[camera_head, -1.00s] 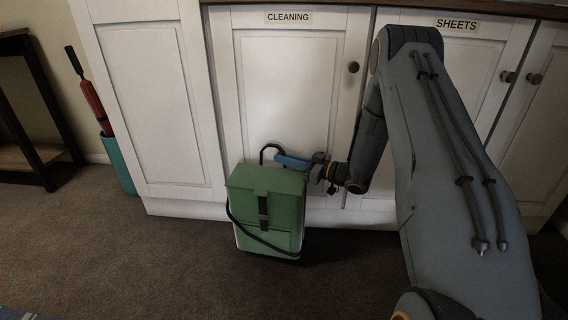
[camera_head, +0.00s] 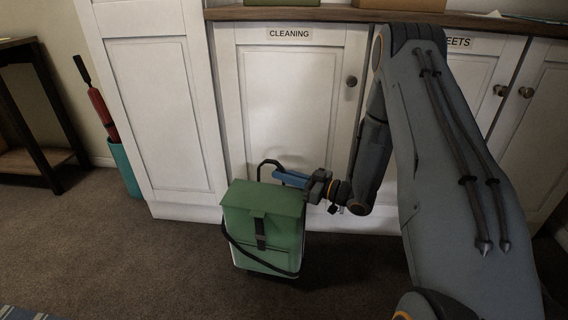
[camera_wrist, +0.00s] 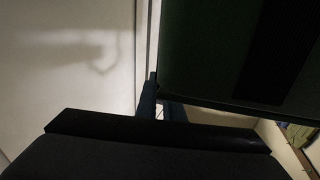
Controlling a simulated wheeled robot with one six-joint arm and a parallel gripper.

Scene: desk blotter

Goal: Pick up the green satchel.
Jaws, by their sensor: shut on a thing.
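The green satchel (camera_head: 263,215) is upright in front of the white cabinet, with a dark clasp, a dark side strap and a black loop handle (camera_head: 266,162) at its top. My gripper (camera_head: 280,174) reaches in from the right. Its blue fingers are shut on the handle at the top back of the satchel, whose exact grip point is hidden. I cannot tell whether the satchel's base touches the floor. In the wrist view the satchel (camera_wrist: 205,50) fills the upper right as a dark green shape, beside a blue finger (camera_wrist: 148,98).
White cabinet doors (camera_head: 290,100) stand close behind, one labelled CLEANING (camera_head: 289,34). A wooden worktop (camera_head: 290,14) runs above. A teal bin (camera_head: 125,168) holding a red object (camera_head: 103,113) and a dark table (camera_head: 45,110) stand left.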

